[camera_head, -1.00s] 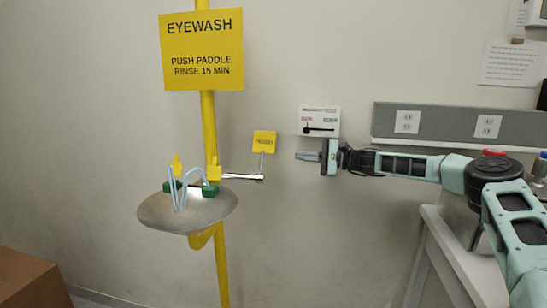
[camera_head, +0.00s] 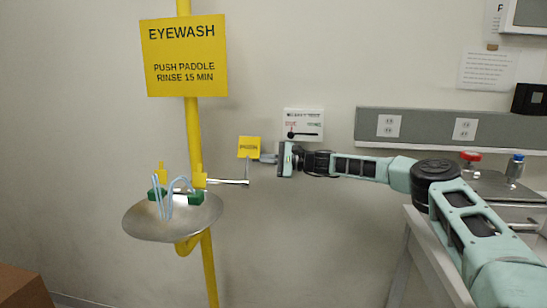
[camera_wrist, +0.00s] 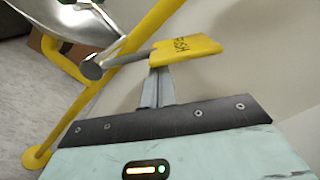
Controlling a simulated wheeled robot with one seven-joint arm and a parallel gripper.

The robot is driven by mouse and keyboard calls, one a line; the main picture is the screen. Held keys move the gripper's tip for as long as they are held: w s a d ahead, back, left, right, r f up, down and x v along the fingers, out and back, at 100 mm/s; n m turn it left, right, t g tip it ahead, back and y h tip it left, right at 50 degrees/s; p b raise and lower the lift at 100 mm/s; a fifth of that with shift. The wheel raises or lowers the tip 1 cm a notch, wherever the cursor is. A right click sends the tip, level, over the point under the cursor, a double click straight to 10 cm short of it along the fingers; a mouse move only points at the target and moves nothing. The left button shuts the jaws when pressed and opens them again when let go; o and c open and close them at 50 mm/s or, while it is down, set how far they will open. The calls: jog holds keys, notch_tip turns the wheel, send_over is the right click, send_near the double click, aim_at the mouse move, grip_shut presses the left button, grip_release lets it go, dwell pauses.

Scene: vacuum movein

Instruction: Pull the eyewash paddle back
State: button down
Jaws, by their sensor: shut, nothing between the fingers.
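The eyewash paddle (camera_head: 249,147) is a small yellow plate on a thin stem, at the right end of a metal lever (camera_head: 228,181). The lever runs from the yellow pipe beside the steel bowl (camera_head: 172,222). Blue-white water arcs (camera_head: 166,196) rise over the bowl. My gripper (camera_head: 267,158) is shut and empty, its fingertips at the paddle's right edge. In the wrist view the paddle (camera_wrist: 187,49) lies just past the fingertips (camera_wrist: 158,84). I cannot tell whether they touch it.
A yellow EYEWASH sign (camera_head: 184,55) hangs on the pipe above the bowl. A white wall panel (camera_head: 304,125) is behind my arm. A counter (camera_head: 437,243) with red and blue-topped fittings stands at right. A brown box (camera_head: 28,282) is at lower left.

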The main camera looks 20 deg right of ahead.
jog(key=shift+w+a, duration=0.25)
jog(key=shift+a, duration=0.15)
jog(key=shift+s+b, duration=0.1)
jog(key=shift+b, duration=0.2)
